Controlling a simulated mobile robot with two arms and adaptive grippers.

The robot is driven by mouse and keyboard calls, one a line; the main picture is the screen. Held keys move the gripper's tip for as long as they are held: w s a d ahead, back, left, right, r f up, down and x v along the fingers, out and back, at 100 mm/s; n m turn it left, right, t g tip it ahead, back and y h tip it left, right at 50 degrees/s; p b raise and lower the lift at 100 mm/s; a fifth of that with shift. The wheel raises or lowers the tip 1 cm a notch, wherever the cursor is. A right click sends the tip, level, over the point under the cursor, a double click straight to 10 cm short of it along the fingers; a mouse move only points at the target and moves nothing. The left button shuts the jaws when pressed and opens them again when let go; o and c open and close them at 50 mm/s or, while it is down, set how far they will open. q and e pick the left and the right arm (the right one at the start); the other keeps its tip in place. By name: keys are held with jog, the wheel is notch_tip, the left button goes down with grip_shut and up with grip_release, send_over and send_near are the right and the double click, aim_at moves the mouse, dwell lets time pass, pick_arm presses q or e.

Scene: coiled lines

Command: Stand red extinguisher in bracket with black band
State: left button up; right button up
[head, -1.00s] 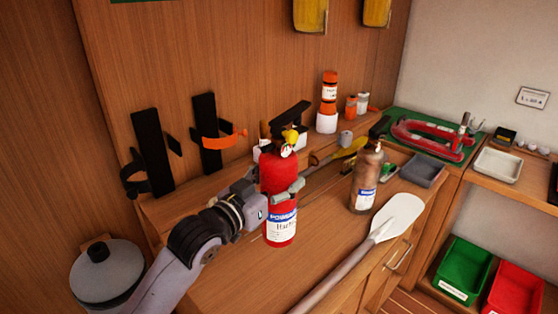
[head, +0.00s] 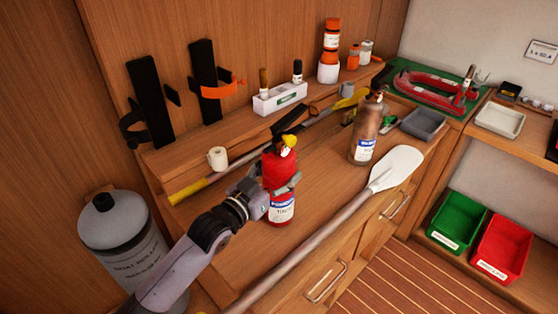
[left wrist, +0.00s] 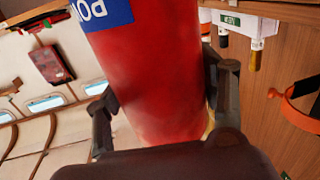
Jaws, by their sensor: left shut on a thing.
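The red extinguisher (head: 282,208) is upright over the bench, with a black handle and a yellow part on top. My left gripper (head: 279,187) is shut around its body. The left wrist view shows the red body (left wrist: 150,80) between both fingers, with its blue label at the top of the picture. I cannot tell whether its base touches the bench. The bracket with the black band (head: 150,102) is on the wooden back wall at the left, empty. A similar bracket with an orange band (head: 208,80) is right of it, also empty. My right gripper is not in view.
A grey-brown extinguisher (head: 367,132) stands right of the red one. A paddle (head: 335,222) lies along the bench front, and a yellow-ended pole (head: 240,155) lies behind. A white roll (head: 217,159) and small tray (head: 279,97) sit near the brackets. A grey cylinder (head: 115,230) stands at left.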

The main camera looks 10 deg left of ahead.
pick_arm(q)
jog(key=shift+r, duration=0.25)
jog(key=o, duration=1.6)
jog(key=shift+f, duration=0.45)
jog(key=shift+c, duration=0.2)
jog(key=shift+o, duration=1.3)
jog(key=shift+s+r, duration=0.1)
jog(key=shift+s, duration=0.1)
jog(key=shift+o, duration=0.6)
jog(key=shift+w, duration=0.1)
